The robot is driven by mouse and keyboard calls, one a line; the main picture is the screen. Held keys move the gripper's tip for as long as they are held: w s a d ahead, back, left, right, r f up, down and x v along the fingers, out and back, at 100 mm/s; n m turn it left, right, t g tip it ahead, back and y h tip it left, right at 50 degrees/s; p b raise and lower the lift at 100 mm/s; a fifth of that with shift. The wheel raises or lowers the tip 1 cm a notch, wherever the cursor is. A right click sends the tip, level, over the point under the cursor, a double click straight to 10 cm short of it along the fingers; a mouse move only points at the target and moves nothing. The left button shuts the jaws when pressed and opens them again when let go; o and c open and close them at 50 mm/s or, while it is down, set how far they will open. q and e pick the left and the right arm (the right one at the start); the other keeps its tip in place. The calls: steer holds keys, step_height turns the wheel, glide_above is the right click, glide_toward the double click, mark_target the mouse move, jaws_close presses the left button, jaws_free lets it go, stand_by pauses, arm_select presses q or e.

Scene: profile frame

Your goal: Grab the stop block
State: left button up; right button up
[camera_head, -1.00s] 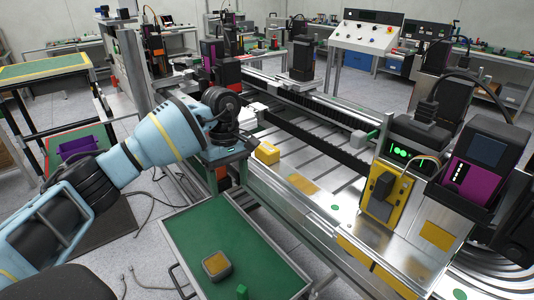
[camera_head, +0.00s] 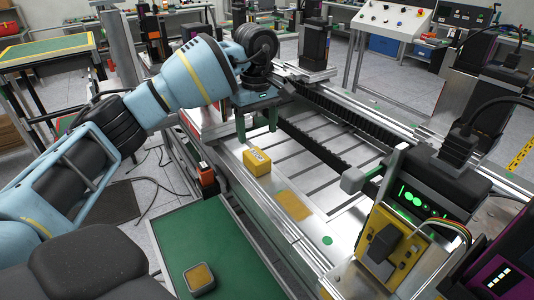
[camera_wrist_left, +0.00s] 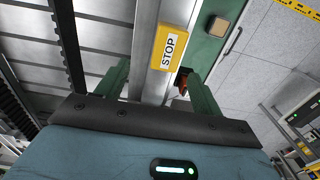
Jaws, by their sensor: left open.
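The stop block (camera_head: 257,162) is a small yellow block on the metal frame in the head view, near its left edge. In the left wrist view the block (camera_wrist_left: 169,47) shows a white label reading STOP. My left gripper (camera_head: 257,131) is open and empty, its green fingers pointing down just behind and above the block in the head view. In the left wrist view the block lies beyond the fingertips (camera_wrist_left: 156,72), between their lines and apart from both. My right gripper is not in view.
A green-topped cart (camera_head: 204,246) with a grey and yellow box (camera_head: 199,279) stands in front. A yellow device (camera_head: 393,240) with a display is at the right of the frame. A dark cable chain (camera_head: 327,167) runs behind the block. The metal plate around the block is mostly clear.

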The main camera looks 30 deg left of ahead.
mark_target(256, 155)
arm_select(q)
steer(key=shift+s+r, duration=0.1)
steer(key=shift+s, duration=0.35)
steer(key=shift+s+f, duration=0.2)
steer(key=shift+f, duration=0.6)
steer(key=shift+w+f, duration=0.25)
steer(key=shift+f, duration=0.2)
steer(key=shift+s+d+f, duration=0.15)
steer(key=shift+s+f, duration=0.05)
steer(key=shift+f, duration=0.25)
step_height(256, 155, down, 3)
steer(key=shift+s+d+f+p, duration=0.1)
steer(key=shift+f+p, duration=0.1)
steer(key=shift+p, duration=0.2)
steer(key=shift+f, duration=0.4)
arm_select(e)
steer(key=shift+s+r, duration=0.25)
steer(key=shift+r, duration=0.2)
